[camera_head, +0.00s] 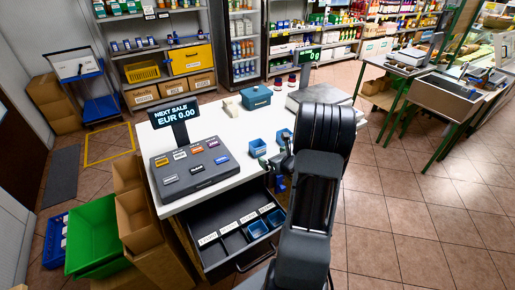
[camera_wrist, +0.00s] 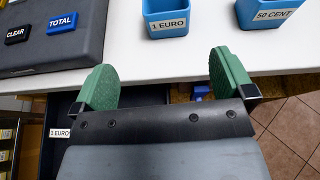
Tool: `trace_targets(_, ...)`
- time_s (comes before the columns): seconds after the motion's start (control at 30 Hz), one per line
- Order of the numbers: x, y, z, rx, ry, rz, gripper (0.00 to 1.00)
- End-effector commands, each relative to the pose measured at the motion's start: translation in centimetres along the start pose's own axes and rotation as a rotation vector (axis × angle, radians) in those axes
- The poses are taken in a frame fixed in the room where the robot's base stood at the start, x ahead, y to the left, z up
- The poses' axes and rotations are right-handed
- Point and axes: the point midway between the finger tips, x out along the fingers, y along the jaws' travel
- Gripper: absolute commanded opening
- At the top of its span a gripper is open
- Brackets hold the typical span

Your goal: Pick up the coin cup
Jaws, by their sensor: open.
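Two blue coin cups stand on the white counter. In the wrist view, the cup labelled 1 EURO (camera_wrist: 168,23) is at the top middle and the cup labelled 50 CENT (camera_wrist: 264,16) is at the top right. In the head view they are the left cup (camera_head: 257,148) and the right cup (camera_head: 284,137). My gripper (camera_wrist: 163,82) is open, its green fingers wide apart with nothing between them. It is at the counter's front edge, apart from both cups. In the head view my arm hides part of it. More blue cups (camera_head: 257,230) sit in the open drawer.
The open drawer (camera_head: 226,250) with labelled compartments juts out below the counter (camera_head: 222,122). A till keypad (camera_head: 191,164) and price display (camera_head: 172,113) stand left of the cups. A teal box (camera_head: 256,97) and a scale (camera_head: 306,100) are behind them.

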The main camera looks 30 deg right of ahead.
Motion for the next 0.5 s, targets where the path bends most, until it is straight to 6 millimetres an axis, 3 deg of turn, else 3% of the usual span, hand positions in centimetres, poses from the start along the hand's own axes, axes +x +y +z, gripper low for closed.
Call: trace_targets(0.5, 7.5, -0.9, -0.3, 0.034, -0.001, -0.027, 1.00)
